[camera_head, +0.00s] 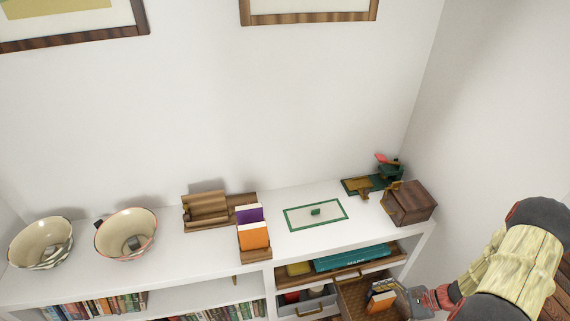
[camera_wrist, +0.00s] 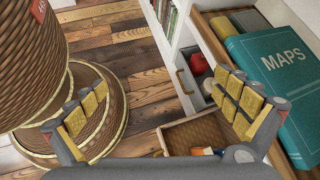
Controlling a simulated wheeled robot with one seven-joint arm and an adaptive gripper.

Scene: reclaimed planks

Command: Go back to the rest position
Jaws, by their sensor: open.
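My gripper (camera_head: 418,302) is at the lower right in the head view, at the front of the white shelf unit (camera_head: 170,265). A teal book marked MAPS (camera_wrist: 285,75) lies in an open wooden drawer, close to the right finger in the wrist view.
On the shelf top are two bowls (camera_head: 40,240) (camera_head: 125,232), a wooden stand (camera_head: 206,208), a card holder (camera_head: 254,243), a green-edged mat (camera_head: 300,222) and a wooden box (camera_head: 410,203). A wall closes the right side.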

